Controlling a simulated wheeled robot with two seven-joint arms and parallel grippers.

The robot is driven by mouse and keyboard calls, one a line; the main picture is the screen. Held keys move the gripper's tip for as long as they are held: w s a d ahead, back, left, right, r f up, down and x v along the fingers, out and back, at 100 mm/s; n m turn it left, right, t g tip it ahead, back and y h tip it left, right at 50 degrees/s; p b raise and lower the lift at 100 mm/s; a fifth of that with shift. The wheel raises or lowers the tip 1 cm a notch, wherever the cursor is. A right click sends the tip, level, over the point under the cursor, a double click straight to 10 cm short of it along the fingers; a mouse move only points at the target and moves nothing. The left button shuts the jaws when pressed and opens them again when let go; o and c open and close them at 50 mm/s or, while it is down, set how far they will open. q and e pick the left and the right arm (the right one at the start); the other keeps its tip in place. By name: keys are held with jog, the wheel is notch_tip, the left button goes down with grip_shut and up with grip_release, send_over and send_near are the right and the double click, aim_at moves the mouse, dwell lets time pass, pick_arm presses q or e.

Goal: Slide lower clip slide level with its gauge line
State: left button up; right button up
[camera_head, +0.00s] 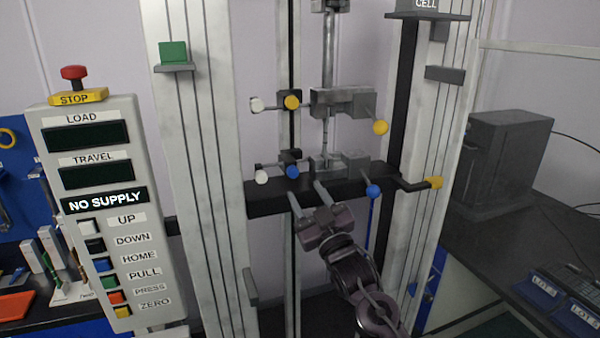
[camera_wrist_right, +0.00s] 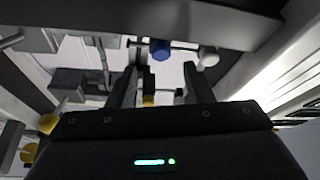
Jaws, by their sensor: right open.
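The lower clip slide (camera_head: 290,158) sits on the dark upright rail (camera_head: 290,60), just above the black crosshead (camera_head: 265,200). It carries a blue knob (camera_head: 292,172) and a white knob (camera_head: 261,177). In the wrist view the blue knob (camera_wrist_right: 160,49) and white knob (camera_wrist_right: 208,56) lie beyond the fingertips. I cannot make out its gauge line. My right gripper (camera_head: 307,194) is open and empty, its fingers pointing up at the crosshead, below and close to the blue knob. It also shows in the wrist view (camera_wrist_right: 159,82). My left gripper is out of view.
The upper clip slide with a yellow knob (camera_head: 292,102) is higher on the rail. Clamps (camera_head: 340,102) with ball-ended handles stand to the right. The control panel (camera_head: 100,210) stands left, reading NO SUPPLY.

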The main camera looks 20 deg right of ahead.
aim_at(295, 175)
jog(key=p+x, duration=0.2)
jog(key=x, duration=0.3)
jog(key=shift+w+r, duration=0.1)
jog(key=shift+w, duration=0.15)
jog(key=shift+w+a, duration=0.1)
jog(key=shift+w, duration=0.3)
jog(key=shift+r, duration=0.1)
grip_shut()
